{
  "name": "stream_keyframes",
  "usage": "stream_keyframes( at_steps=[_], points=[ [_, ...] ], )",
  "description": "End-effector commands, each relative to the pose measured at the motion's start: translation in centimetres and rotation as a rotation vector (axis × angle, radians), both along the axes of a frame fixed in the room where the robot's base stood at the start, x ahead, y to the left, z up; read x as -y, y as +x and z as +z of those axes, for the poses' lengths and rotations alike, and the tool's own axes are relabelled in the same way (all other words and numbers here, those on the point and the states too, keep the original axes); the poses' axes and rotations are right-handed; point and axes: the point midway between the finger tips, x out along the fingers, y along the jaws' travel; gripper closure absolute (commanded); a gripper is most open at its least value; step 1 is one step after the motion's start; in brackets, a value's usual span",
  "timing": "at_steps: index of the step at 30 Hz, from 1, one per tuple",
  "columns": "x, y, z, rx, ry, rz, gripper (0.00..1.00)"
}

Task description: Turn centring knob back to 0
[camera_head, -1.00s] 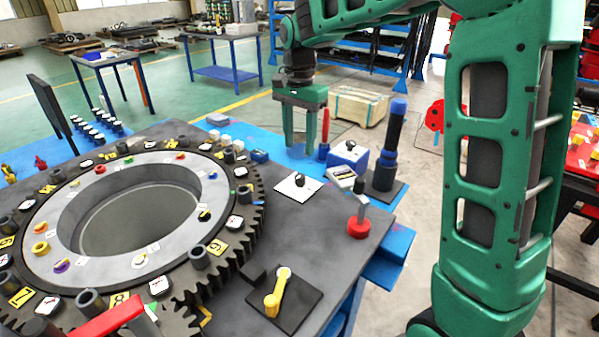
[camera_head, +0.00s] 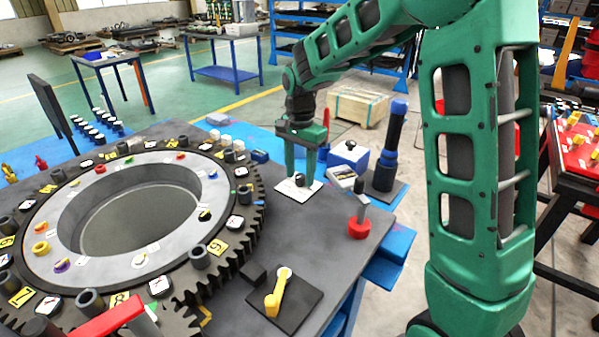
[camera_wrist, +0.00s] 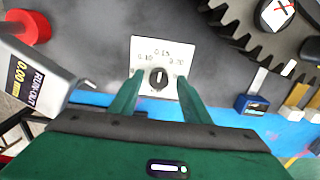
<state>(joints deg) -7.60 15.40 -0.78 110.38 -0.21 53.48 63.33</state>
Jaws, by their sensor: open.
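The centring knob (camera_wrist: 158,79) is small, round and black. It sits on a white square plate (camera_wrist: 174,41) printed 0.10, 0.15 and 0.20; a light mark on it points roughly toward 0.15. In the head view the knob (camera_head: 299,180) and its plate (camera_head: 284,190) lie on the dark table right of the big gear ring. My gripper (camera_wrist: 160,84) is open, its green fingers on either side of the knob with gaps visible. In the head view my gripper (camera_head: 301,174) hangs over the plate. I cannot tell whether the fingertips reach down to the knob's height.
A run-out readout (camera_wrist: 36,85) showing 0.00 mm stands at left in the wrist view.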

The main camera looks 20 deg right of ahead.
Motion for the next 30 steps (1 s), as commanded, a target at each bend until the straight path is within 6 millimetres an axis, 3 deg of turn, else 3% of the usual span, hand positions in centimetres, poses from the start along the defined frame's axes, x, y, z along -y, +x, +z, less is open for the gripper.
stream_keyframes(
  at_steps=[1, 6, 19, 30],
  points=[
    [0.0, 0.0, 0.01, 0.0, 0.0, 0.0, 0.59],
    [-0.01, 0.03, 0.03, 0.001, 0.001, 0.0, 0.98],
    [0.01, 0.21, 0.11, 0.005, 0.001, 0.063, 0.98],
    [-0.16, 0.31, 0.18, 0.009, 0.001, 0.348, 0.98]
  ],
)
